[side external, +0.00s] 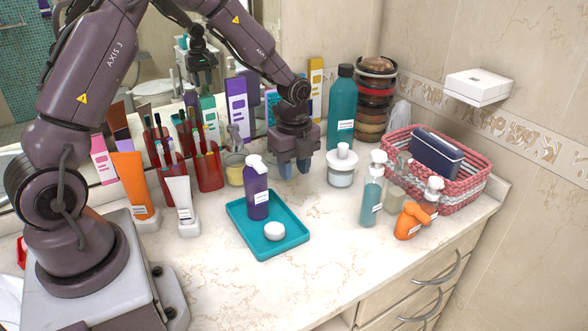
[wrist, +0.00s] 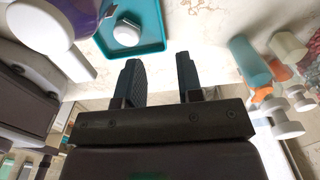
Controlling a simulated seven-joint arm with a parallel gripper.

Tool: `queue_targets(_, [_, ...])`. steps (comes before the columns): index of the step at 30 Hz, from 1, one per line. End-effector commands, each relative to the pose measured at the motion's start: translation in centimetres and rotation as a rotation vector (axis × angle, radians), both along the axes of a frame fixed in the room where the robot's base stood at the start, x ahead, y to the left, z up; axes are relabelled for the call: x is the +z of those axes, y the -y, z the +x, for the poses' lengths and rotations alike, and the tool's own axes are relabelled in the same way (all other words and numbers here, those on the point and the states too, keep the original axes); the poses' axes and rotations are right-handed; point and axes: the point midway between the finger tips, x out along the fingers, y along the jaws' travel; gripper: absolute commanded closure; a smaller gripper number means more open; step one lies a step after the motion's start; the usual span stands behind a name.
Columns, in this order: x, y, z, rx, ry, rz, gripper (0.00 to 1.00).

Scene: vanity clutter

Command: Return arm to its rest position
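My gripper (side external: 294,168) hangs above the counter behind the teal tray (side external: 283,246), pointing down. In the wrist view its two dark fingers (wrist: 161,80) stand apart with nothing between them. A small white round jar (side external: 274,231) sits at the tray's front. The tray (wrist: 151,15) and jar (wrist: 127,32) also show at the top of the wrist view. The arm reaches over from the left.
A white-lidded jar (side external: 341,166) and a tall teal bottle (side external: 342,110) stand right of my gripper; a glass jar (side external: 235,170) stands left. Pump bottles, an orange bottle (side external: 408,222) and a pink basket (side external: 470,191) are farther right. The front counter (side external: 310,290) is clear.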

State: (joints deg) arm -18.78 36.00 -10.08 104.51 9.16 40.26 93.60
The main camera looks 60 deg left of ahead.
Motion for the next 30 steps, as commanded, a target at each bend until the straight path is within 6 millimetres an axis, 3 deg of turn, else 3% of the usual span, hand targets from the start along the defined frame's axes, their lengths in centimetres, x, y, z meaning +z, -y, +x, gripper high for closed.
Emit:
queue_targets(5, [1.0, 0.2, -0.1, 0.029, 0.013, 0.008, 0.66])
queue_targets(8, [3.6, 0.7, -0.7, 0.118, 0.045, 0.024, 0.66])
queue_targets(11, [7.5, 1.6, -2.0, 0.27, 0.098, 0.038, 0.66])
queue_targets(15, [12.8, 3.1, -5.0, 0.525, 0.185, 0.029, 0.66])
queue_targets(21, [18.2, 5.1, -10.4, 0.894, 0.303, -0.055, 0.66])
queue_targets(25, [20.4, 6.2, -14.3, 1.127, 0.359, -0.15, 0.66])
queue_targets(30, [21.5, 7.2, -18.3, 1.375, 0.39, -0.286, 0.66])
